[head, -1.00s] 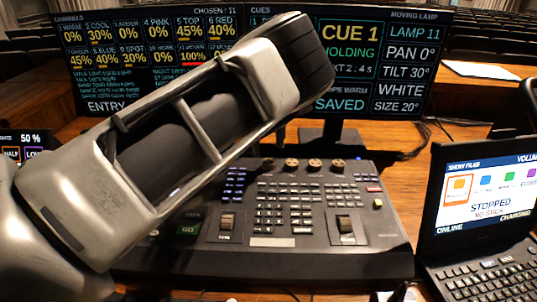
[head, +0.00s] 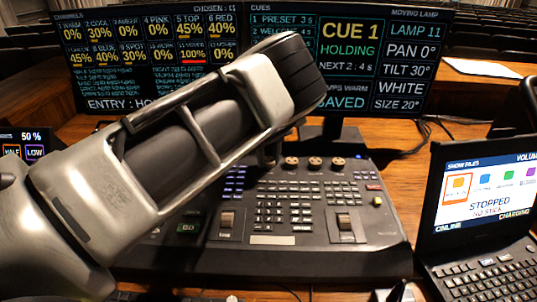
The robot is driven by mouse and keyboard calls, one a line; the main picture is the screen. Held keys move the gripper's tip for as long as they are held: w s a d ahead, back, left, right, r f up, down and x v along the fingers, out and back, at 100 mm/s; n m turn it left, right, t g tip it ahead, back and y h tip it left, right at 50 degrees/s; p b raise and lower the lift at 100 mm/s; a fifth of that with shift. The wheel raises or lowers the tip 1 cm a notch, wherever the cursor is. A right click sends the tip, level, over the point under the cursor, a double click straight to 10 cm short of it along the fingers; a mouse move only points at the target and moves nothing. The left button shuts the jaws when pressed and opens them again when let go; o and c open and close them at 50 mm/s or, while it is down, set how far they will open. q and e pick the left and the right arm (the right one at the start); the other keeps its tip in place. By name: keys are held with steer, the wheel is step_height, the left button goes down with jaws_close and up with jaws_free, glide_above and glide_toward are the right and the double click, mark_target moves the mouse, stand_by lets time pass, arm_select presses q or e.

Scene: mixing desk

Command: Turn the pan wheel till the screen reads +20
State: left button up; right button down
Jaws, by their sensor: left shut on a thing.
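The right screen (head: 408,52) reads LAMP 11, PAN 0°, TILT 30°, WHITE and SIZE 20°. A row of small brown wheels stands along the top of the dark console (head: 335,262); three of them show, one being the wheel beside my gripper (head: 291,163). The leftmost wheel, taken as the pan wheel, is hidden behind my left gripper (head: 268,158). That gripper points down from my forearm and is shut on this wheel; the contact itself is mostly hidden. My right gripper is not in view.
Two fader-like wheels (head: 345,222) sit lower on the console among several keys. A laptop (head: 480,215) stands at the right. White paper (head: 480,69) lies at the back right. My left arm covers the console's left side and part of the screens.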

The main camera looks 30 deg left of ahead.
mark_target(268, 159)
arm_select(q)
steer(key=m, duration=0.4)
steer(key=shift+r, duration=0.1)
steer(key=shift+m+p, duration=0.3)
steer(key=shift+m, duration=1.5)
steer(key=shift+w, duration=0.1)
steer(key=o, duration=1)
step_height(268, 159, up, 16)
steer(key=shift+b, duration=0.85)
